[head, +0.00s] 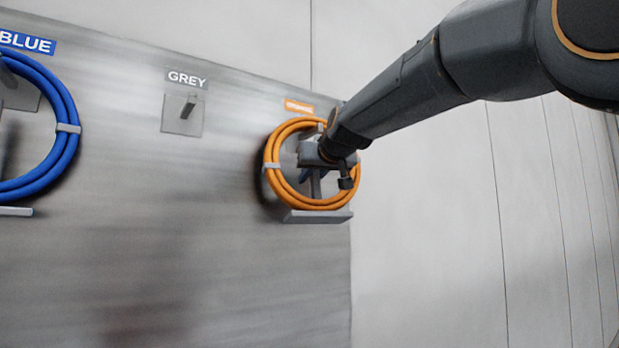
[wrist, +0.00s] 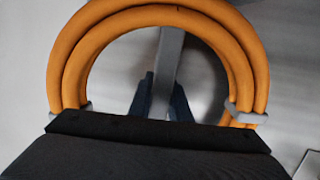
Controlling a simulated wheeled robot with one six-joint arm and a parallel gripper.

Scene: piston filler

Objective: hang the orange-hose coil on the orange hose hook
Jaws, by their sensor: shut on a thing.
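The orange-hose coil (head: 271,178) is upright against the panel, just below the orange label (head: 298,106). Its upper loops (wrist: 240,60) and two grey ties show in the wrist view. My gripper (head: 316,174) is in front of the coil's middle. In the wrist view its dark fingers (wrist: 160,98) are on either side of a grey bar (wrist: 168,60) that crosses the coil's opening, and are shut on it. The orange hose hook is hidden behind the coil and my gripper. Whether the coil rests on it cannot be told.
A grey ledge (head: 318,216) juts out under the orange coil. Left of it are the empty hook (head: 188,106) under the GREY label and a blue coil (head: 68,105) under the BLUE label. The panel (head: 230,270) is bare below. Plain wall is at right.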

